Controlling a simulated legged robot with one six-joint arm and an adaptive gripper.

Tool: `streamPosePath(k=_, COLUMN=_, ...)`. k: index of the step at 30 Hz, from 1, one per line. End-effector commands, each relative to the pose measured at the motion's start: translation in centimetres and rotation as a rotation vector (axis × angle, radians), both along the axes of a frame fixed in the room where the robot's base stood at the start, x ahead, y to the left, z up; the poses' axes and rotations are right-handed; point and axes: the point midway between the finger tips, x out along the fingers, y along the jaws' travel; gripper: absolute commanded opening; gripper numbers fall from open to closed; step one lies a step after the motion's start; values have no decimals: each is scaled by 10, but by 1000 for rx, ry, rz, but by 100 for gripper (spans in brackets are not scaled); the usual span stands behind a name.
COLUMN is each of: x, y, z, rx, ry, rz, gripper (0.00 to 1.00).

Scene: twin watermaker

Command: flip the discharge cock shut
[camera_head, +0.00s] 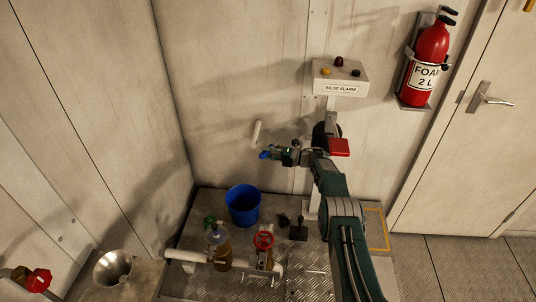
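No part is labelled as the discharge cock, and I cannot tell for sure which one it is. A pale, stubby handle (257,132) stands tilted in front of the back wall. My gripper (275,155) reaches left from the end of my dark green arm, just below and right of this handle. A small blue part shows at the gripper's tip; I cannot tell whether it is a fingertip or a lever. The fingers are too small to show whether they are open, or touching anything. A red handwheel (264,240) sits on the pipework below.
A bilge alarm box (341,78) on a post and a red block (339,147) stand close to my arm. Below are a blue bucket (243,205), a metal funnel (113,268) and a red-knobbed valve (38,280). A fire extinguisher (427,62) hangs at right beside a door.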

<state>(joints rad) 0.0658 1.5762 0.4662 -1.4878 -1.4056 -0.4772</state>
Motion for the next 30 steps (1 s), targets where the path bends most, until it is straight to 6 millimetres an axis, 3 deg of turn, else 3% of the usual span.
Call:
streamPosePath(k=7, x=-3, y=-16, z=2, rx=1, ry=0, rz=-1, gripper=40)
streamPosePath(k=21, x=-25, y=-104, z=-1, rx=0, ry=1, rz=-2, gripper=40)
streamPosePath(k=30, x=-29, y=-117, z=-2, rx=-1, ry=1, rz=0, gripper=40)
